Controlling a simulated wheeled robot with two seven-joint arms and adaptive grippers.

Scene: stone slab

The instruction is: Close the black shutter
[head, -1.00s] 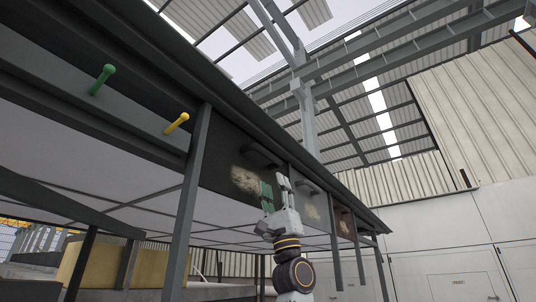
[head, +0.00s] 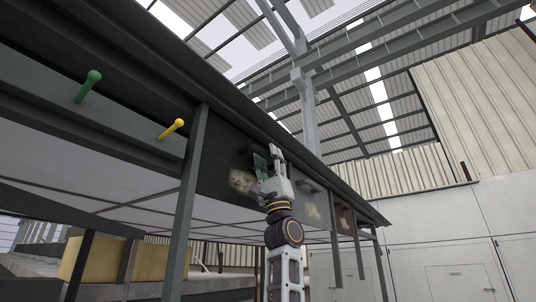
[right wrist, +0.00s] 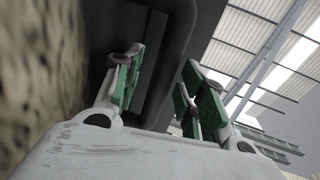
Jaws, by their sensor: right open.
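The black shutter (head: 222,145) is a dark panel with a pale worn patch (head: 240,181), hanging under the long overhead beam in the head view. Its dark handle (head: 246,150) sticks out near the upper part and is partly hidden by my right gripper (head: 268,157). That gripper is open, pointing up, in front of the panel at the handle. In the right wrist view, a dark bar (right wrist: 180,40), apparently the handle, passes between the green-padded fingers of the right gripper (right wrist: 160,90). I cannot tell if they touch it. My left gripper is not in view.
A grey panel with a handle (head: 308,185) and a reddish-brown panel (head: 343,215) hang farther along the beam. A grey upright post (head: 187,190) stands left of the shutter.

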